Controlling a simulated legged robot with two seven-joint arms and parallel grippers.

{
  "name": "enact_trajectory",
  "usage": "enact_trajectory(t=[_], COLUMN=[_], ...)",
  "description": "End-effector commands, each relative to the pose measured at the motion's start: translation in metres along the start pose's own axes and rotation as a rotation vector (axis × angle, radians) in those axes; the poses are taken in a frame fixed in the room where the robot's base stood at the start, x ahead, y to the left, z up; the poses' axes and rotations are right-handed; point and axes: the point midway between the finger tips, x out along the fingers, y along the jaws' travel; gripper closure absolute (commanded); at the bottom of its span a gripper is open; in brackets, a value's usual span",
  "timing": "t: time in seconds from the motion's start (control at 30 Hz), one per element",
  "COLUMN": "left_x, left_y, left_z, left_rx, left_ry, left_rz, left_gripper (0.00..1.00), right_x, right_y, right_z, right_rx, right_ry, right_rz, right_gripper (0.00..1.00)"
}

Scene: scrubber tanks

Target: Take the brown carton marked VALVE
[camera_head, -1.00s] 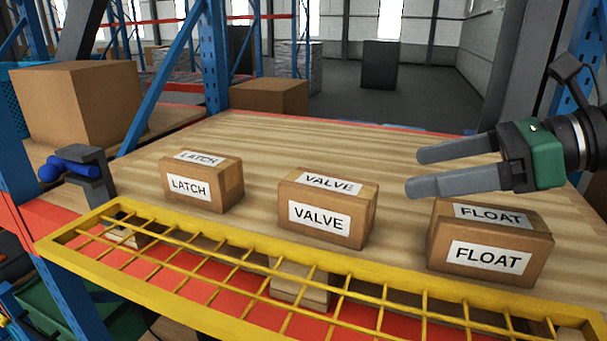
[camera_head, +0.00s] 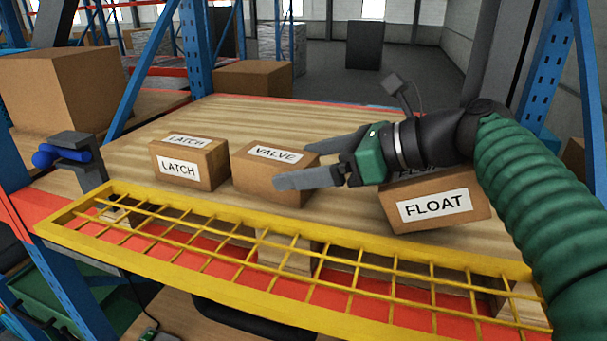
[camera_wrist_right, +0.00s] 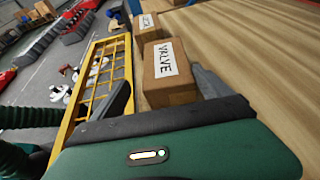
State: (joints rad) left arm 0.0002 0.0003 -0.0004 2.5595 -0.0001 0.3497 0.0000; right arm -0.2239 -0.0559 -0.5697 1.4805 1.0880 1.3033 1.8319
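The brown VALVE carton (camera_head: 260,180) stands on the wooden shelf, between the LATCH carton (camera_head: 180,168) and the FLOAT carton (camera_head: 435,208). My right gripper (camera_head: 291,165) is open at its right end. One grey finger crosses in front of the carton's front face and the other is at its back right. In the right wrist view the VALVE carton (camera_wrist_right: 168,85) lies between the spread fingers of the right gripper (camera_wrist_right: 160,76). Contact cannot be told. The carton's front label is hidden in the head view. My left gripper is out of view.
A yellow mesh guard (camera_head: 290,262) runs along the shelf's front edge. My right forearm passes over the FLOAT carton, close to it, and hides its top. A large plain carton (camera_head: 60,90) stands at the left. The wooden shelf (camera_head: 245,112) is clear behind the cartons.

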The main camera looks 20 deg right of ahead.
Motion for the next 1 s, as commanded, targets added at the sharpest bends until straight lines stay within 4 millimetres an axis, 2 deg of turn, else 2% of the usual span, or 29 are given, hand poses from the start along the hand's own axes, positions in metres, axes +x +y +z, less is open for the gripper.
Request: enact_trajectory(t=[0.03, 0.23, 0.77, 1.0], left_x=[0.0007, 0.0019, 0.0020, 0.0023], left_y=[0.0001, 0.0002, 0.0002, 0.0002], left_z=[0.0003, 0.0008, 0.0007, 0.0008], left_rx=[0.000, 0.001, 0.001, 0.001], left_ry=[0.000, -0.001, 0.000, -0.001], left_rz=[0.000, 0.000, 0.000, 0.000], left_gripper=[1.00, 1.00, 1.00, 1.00], right_x=[0.0093, 0.0098, 0.0081, 0.0072], right_y=[0.0033, 0.0029, 0.0005, -0.0001], right_z=[-0.0063, -0.0080, -0.0098, -0.0091], right_rx=[0.010, 0.010, 0.012, 0.012], right_ry=[0.011, 0.012, 0.013, 0.011], right_rz=[0.017, 0.017, 0.014, 0.012], right_gripper=[0.13, 0.15, 0.84, 0.84])
